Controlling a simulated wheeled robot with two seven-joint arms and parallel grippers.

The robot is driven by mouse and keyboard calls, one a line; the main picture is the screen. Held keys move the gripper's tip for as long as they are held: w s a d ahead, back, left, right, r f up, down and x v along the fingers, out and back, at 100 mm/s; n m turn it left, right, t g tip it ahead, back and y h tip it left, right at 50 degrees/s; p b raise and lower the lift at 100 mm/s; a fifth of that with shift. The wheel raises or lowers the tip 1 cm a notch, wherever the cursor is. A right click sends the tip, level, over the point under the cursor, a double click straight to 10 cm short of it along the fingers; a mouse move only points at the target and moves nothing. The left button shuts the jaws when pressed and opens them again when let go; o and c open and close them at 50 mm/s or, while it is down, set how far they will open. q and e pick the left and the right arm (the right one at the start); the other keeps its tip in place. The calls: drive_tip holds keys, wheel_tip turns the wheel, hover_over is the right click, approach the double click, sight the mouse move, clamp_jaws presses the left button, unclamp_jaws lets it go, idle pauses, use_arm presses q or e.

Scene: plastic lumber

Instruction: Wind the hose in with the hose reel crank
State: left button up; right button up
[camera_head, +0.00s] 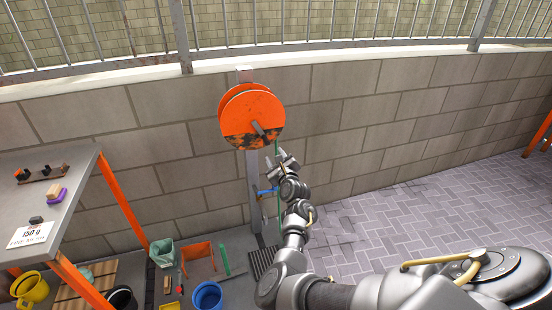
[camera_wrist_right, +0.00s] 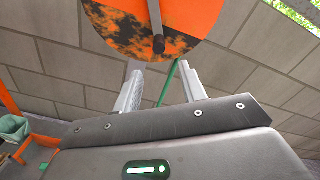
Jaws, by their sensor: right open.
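The hose reel (camera_head: 238,108) is an orange disc pair on a grey post (camera_head: 254,180) against the block wall. Its front disc has dark, worn patches on the lower part. The crank handle (camera_head: 258,128) is a short dark bar on the disc's front; in the right wrist view the handle (camera_wrist_right: 158,44) points toward me, just beyond the fingertips. A thin green hose (camera_wrist_right: 169,84) hangs below the disc and shows between the fingers in that view. My right gripper (camera_head: 284,155) is open and empty, below and right of the crank. My left gripper is out of view.
A grey shelf table (camera_head: 75,180) with orange legs stands at left. Buckets, including a blue one (camera_head: 207,296), and an orange box (camera_head: 198,262) sit on the ground below. Paving at right is clear.

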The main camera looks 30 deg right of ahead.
drive_tip(key=shift+s+a, duration=0.1)
drive_tip(key=shift+s, duration=0.15)
